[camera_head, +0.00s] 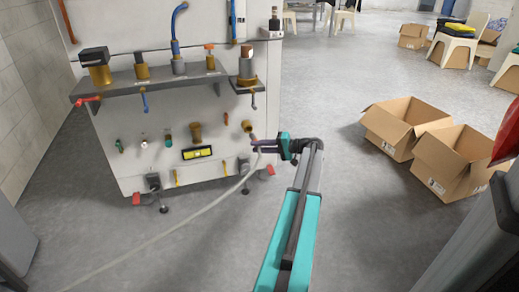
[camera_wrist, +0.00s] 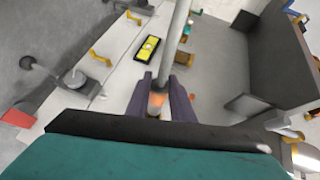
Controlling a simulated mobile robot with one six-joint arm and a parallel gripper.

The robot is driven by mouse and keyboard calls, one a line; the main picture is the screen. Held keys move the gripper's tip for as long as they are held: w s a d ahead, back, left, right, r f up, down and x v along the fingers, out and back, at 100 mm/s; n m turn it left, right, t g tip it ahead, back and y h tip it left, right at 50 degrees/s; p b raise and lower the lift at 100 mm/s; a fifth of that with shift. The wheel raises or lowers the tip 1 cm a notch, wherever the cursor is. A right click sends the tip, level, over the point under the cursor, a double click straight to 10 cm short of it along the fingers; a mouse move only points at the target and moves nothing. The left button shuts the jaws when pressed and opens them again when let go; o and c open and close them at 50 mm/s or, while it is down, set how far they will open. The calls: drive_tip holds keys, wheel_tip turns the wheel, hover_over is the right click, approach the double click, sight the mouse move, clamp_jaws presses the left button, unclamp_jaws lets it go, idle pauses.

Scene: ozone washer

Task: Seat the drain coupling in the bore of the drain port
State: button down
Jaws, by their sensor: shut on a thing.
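My gripper (camera_head: 262,145) is shut on the drain coupling, a pale, orange-tinged piece (camera_wrist: 157,99) that shows between the two dark purple fingers in the wrist view. A pale grey hose (camera_wrist: 176,40) runs away from it. In the head view the gripper is at the lower right of the washer's front panel, just below and right of a brass round fitting (camera_head: 246,125), which looks like the drain port. The coupling looks outside the port. Its front end is mostly hidden by the fingers, and I cannot tell whether it touches the fitting.
The white washer panel (camera_head: 215,160) carries several valves and a yellow-and-black label (camera_head: 197,153). A grey shelf (camera_head: 150,84) with brass fittings juts out above. The hose (camera_head: 190,219) trails to the lower left. Open cardboard boxes (camera_head: 445,170) stand at the right; the floor between is clear.

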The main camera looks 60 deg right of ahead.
sight(253, 136)
drive_tip(key=shift+w+d+p, duration=0.3)
drive_tip(key=shift+w+d, duration=0.95)
drive_tip(key=shift+w, duration=0.25)
drive_tip(key=shift+p, duration=0.5)
idle(1.2)
drive_tip(key=shift+w+d+p, duration=0.4)
drive_tip(key=shift+w+d, duration=1.4)
drive_tip(key=shift+w, duration=0.3)
idle(1.8)
drive_tip(key=c, duration=1.5)
unclamp_jaws()
drive_tip(key=shift+o, duration=0.2)
drive_tip(key=shift+s, duration=0.1)
